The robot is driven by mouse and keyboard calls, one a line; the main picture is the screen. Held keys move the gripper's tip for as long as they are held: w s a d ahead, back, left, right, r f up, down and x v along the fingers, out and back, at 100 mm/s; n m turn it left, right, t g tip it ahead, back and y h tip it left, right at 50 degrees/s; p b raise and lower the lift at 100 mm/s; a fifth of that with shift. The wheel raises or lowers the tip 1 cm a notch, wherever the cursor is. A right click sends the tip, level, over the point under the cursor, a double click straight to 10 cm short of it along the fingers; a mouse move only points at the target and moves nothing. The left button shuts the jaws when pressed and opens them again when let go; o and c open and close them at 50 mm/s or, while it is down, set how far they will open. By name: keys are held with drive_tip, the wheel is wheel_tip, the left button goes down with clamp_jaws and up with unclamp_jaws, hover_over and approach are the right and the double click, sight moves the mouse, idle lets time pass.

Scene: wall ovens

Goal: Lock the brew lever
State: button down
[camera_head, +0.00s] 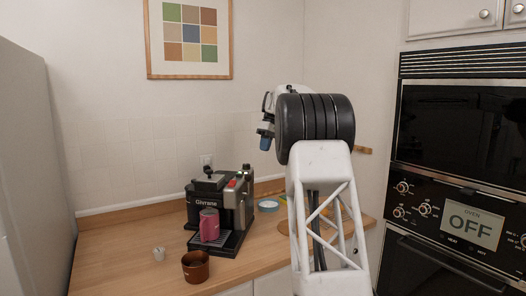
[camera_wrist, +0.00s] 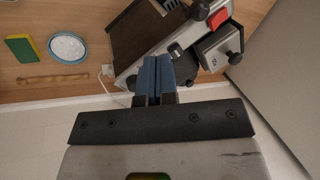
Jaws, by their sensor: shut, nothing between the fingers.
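The black and silver coffee machine (camera_head: 234,205) stands on the wooden counter, with a pink mug (camera_head: 209,225) on its drip tray. A black knob shows on top of it. I cannot tell for sure which part is the brew lever. In the wrist view the machine (camera_wrist: 155,45) lies at the top, with a red switch (camera_wrist: 218,18) and a grey block with black knobs beside it. My gripper (camera_head: 265,143) is up in the air, to the right of and above the machine. In the wrist view its blue fingers (camera_wrist: 157,80) are shut, holding nothing.
A brown cup (camera_head: 195,267) and a small white cup (camera_head: 158,253) stand in front of the machine. A blue-rimmed bowl (camera_wrist: 67,47), a sponge (camera_wrist: 22,48) and a wooden stick (camera_wrist: 52,78) lie beside it. The wall oven (camera_head: 450,220) is at right. The counter's left is clear.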

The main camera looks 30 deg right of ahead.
drive_tip(key=s+a+f, duration=0.2)
drive_tip(key=a+f, duration=0.4)
drive_tip(key=f, duration=0.2)
drive_tip(key=shift+s+a+f, duration=0.15)
drive_tip(key=shift+a+f, duration=0.15)
drive_tip(key=shift+f, duration=0.1)
